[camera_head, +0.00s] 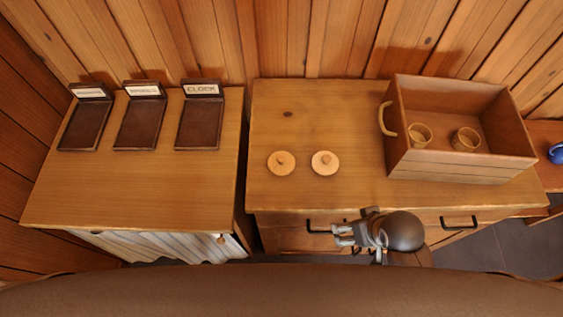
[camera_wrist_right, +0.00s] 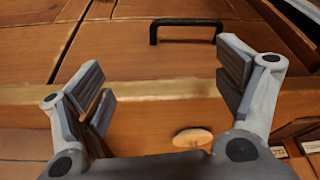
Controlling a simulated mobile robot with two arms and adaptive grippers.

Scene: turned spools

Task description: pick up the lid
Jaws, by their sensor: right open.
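Two round pale wooden lids with small knobs lie side by side on the right-hand wooden cabinet top: a left lid (camera_head: 281,163) and a right lid (camera_head: 325,162). My right gripper (camera_head: 342,236) is in front of the cabinet's front edge, near its drawers, apart from both lids. In the right wrist view my right gripper (camera_wrist_right: 160,88) is open, with nothing between its fingers. One lid (camera_wrist_right: 193,138) shows beyond the cabinet edge there, low in the picture; I cannot tell which one. My left gripper is not in view.
An open wooden crate (camera_head: 455,170) holding two wooden cups (camera_head: 420,135) (camera_head: 465,139) stands right of the lids. Dark labelled trays (camera_head: 140,125) lie on the left cabinet (camera_head: 100,200). A drawer handle (camera_head: 325,226) is close to my right gripper. The cabinet top around the lids is clear.

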